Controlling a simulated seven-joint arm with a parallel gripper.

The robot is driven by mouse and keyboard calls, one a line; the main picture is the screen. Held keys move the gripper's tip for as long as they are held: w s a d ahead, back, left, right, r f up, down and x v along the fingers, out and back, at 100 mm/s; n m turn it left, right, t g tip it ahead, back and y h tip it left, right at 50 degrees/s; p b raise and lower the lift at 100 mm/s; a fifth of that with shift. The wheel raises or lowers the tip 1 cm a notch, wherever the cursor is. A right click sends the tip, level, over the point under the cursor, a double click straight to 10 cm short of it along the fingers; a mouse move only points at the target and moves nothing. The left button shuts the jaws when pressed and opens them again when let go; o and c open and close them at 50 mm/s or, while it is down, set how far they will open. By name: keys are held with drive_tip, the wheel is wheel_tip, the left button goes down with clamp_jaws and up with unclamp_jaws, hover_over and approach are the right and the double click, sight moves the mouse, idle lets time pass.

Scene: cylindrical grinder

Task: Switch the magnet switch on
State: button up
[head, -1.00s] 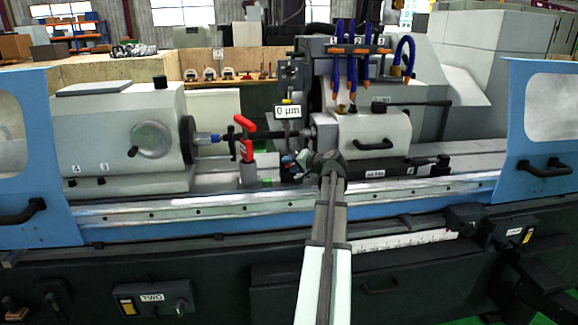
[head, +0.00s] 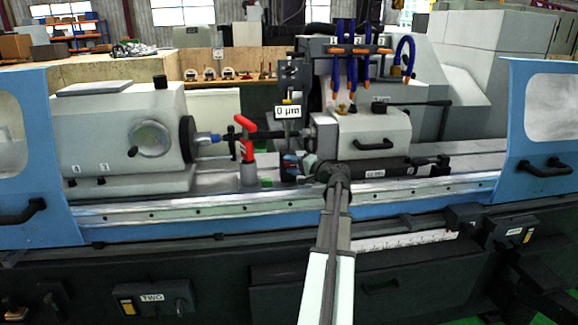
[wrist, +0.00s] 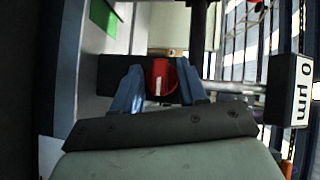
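The magnet switch is a red knob (wrist: 160,78) with a white line on its face, on a dark block (wrist: 112,72) in the wrist view. The white line runs nearly up and down in the picture. My gripper (wrist: 161,82) has one blue finger on each side of the knob, very close to it. I cannot tell whether the fingers press on it. In the head view my gripper (head: 296,164) is low beneath the "0 µm" display (head: 288,112); the knob is hidden there.
A red-handled part (head: 245,140) stands left of my gripper. The grey workhead (head: 362,133) is close on the right, with blue coolant hoses (head: 352,70) above. The display (wrist: 291,90) is near the right finger in the wrist view. The blue machine edge (head: 200,228) runs in front.

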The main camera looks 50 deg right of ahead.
drive_tip(key=shift+s, duration=0.15)
drive_tip(key=s+r, duration=0.1)
drive_tip(key=s, duration=0.5)
drive_tip(key=shift+s+a, duration=0.3)
drive_tip(key=shift+s, duration=0.05)
idle(0.6)
